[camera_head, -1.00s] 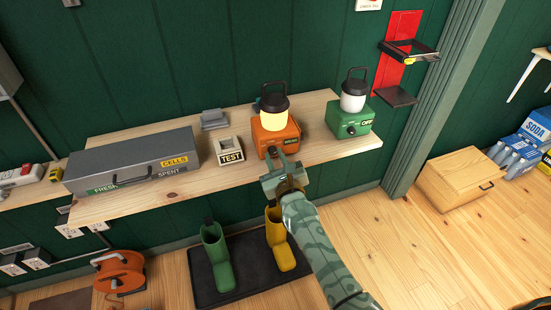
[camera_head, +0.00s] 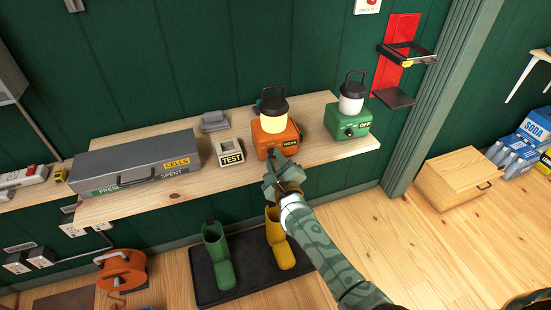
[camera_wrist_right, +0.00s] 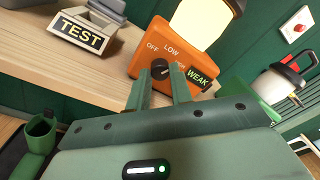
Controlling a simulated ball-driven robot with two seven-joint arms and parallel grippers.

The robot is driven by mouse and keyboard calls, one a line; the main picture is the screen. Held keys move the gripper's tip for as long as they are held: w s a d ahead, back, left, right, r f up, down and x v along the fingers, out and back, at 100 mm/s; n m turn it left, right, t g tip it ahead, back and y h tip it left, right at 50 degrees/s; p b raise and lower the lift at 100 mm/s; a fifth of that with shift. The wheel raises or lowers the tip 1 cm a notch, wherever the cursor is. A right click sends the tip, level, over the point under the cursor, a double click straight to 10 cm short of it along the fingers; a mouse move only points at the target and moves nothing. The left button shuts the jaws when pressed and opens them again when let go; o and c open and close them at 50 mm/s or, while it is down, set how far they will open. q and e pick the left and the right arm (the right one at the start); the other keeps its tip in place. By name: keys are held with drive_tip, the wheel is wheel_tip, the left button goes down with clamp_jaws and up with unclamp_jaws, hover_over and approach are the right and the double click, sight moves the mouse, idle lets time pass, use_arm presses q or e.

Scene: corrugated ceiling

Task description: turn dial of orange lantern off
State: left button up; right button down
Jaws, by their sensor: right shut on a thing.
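The orange lantern (camera_head: 266,135) stands on the wooden shelf with its lamp glowing warm yellow. It also shows in the right wrist view (camera_wrist_right: 145,66), with OFF and LOW printed around a black dial (camera_wrist_right: 160,68) and a WEAK label at the right. A third marking is partly hidden by a finger. My right gripper (camera_head: 274,158) is at the lantern's front face. In the right wrist view its fingers (camera_wrist_right: 160,83) are closed on the dial from both sides. The dial's exact pointing is hard to tell. My left gripper is not in view.
A green lantern (camera_head: 346,130) marked OFF stands to the right. A TEST block (camera_head: 231,158) and a grey case (camera_head: 133,165) sit to the left on the shelf (camera_head: 220,178). Green and yellow boots (camera_head: 278,245) stand on a dark mat below.

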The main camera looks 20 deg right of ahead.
drive_tip(key=n+p, duration=0.1)
drive_tip(key=n, duration=0.3)
drive_tip(key=shift+r+n+p, duration=0.1)
drive_tip(key=shift+n+p, duration=0.2)
drive_tip(key=n+p, duration=0.1)
drive_tip(key=n, duration=0.3)
drive_tip(key=shift+a+n, duration=0.1)
drive_tip(key=shift+n, duration=0.2)
drive_tip(key=n+p, duration=0.1)
drive_tip(key=n, duration=0.3)
drive_tip(key=shift+n+p, duration=0.3)
drive_tip(key=shift+p, duration=0.05)
drive_tip(key=shift+f+n+p, duration=0.2)
drive_tip(key=shift+n+p, duration=0.15)
drive_tip(key=shift+n, duration=1.65)
drive_tip(key=shift+s, duration=0.1)
drive_tip(key=c, duration=1.2)
unclamp_jaws()
drive_tip(key=shift+c, duration=0.2)
